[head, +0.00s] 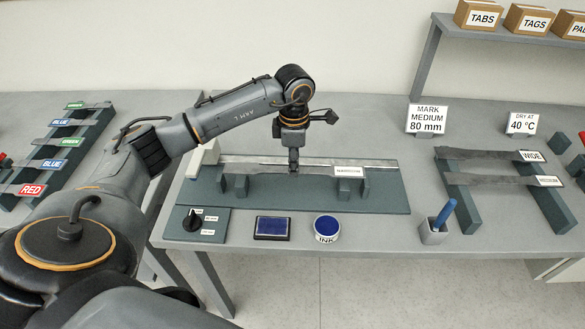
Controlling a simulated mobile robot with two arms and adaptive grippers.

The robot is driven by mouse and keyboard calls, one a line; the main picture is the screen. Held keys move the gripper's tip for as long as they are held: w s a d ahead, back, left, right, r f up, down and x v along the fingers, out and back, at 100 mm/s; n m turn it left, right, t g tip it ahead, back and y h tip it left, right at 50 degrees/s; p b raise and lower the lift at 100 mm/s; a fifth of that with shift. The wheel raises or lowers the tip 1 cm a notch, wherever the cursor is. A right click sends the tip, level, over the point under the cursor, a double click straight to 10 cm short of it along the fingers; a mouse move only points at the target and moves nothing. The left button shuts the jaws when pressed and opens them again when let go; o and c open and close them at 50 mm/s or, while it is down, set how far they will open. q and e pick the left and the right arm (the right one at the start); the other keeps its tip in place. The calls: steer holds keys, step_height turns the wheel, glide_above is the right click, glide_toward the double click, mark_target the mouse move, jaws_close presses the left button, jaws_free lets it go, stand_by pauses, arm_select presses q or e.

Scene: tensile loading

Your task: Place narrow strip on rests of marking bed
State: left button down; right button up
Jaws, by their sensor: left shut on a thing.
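The narrow strip (318,172) is a long grey metal strip with a white label that seems to read NARROW near its right end. It lies level over the marking bed (290,203), a dark green-grey plate with upright rests (240,187). My left gripper (293,168) points down and is shut on the strip near its middle. The strip is at about the height of the tops of the rests; I cannot tell whether it touches them. A long rail runs behind it along the bed. My right gripper is out of view.
A rack (462,198) at right holds strips labelled WIDE and MEDIUM. A cup with a blue pen (434,233) stands at right. Signs stand behind.

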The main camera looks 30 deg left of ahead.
arm_select(q)
steer(key=f+p, duration=0.2)
steer(key=f, duration=0.1)
steer(key=shift+a, duration=0.3)
steer(key=shift+w+f, duration=0.1)
steer(key=shift+f, duration=0.25)
steer(key=shift+f+b, duration=0.15)
steer(key=shift+b, duration=0.15)
steer(key=c, duration=1.2)
jaws_free()
steer(key=shift+o, duration=0.2)
